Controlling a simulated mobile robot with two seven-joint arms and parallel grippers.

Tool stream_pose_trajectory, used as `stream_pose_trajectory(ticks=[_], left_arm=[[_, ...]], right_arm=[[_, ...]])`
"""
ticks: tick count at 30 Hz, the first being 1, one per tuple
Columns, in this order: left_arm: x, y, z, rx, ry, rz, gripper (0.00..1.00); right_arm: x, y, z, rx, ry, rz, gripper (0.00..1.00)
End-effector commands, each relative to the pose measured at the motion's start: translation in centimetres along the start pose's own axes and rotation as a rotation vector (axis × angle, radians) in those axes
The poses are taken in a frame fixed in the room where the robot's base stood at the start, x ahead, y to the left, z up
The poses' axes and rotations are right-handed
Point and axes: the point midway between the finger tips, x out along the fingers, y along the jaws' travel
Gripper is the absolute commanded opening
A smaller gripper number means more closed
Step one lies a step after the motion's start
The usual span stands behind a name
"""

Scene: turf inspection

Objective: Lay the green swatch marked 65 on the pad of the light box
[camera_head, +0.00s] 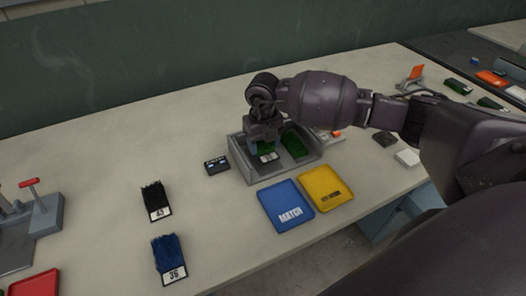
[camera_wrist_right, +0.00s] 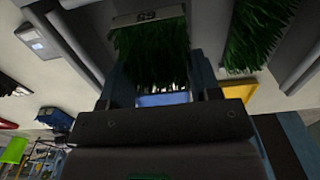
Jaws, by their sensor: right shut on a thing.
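The green swatch marked 65 (camera_head: 266,149) is inside the grey light box (camera_head: 288,170), in its left part. It also shows in the right wrist view (camera_wrist_right: 152,52), with its white label at the top. My right gripper (camera_head: 264,137) points down into the box and is shut on this swatch. I cannot tell whether the swatch touches the pad, which is mostly hidden. A second green swatch (camera_head: 296,145) lies in the right part of the box, apart from the held one. My left gripper is not in view.
A blue MATCH tray (camera_head: 280,197) and a yellow tray (camera_head: 322,180) lie in front of the box. A small black device (camera_head: 216,165) is left of it. Swatches 43 (camera_head: 155,199) and 36 (camera_head: 169,258) lie further left. The table between is clear.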

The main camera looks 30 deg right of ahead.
Motion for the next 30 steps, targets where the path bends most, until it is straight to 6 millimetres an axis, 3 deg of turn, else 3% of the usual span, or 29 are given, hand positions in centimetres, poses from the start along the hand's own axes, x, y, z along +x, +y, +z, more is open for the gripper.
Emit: stream_pose_trajectory(ticks=[3,6,18,19,24,30], left_arm=[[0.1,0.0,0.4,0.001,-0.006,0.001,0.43],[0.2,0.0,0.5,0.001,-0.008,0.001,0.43],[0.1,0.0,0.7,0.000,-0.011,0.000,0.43],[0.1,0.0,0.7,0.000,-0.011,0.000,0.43],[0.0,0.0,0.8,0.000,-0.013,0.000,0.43],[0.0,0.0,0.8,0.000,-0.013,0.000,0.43]], right_arm=[[2.4,0.0,-0.1,0.000,0.005,0.001,0.35],[3.3,0.0,0.0,0.001,0.003,0.000,0.35],[3.7,0.0,0.0,0.000,0.001,-0.001,0.35],[3.8,0.0,0.0,0.000,0.001,0.000,0.59],[3.7,0.0,0.0,0.000,0.001,0.000,0.83],[3.7,0.0,0.0,0.000,0.001,0.000,0.83]])
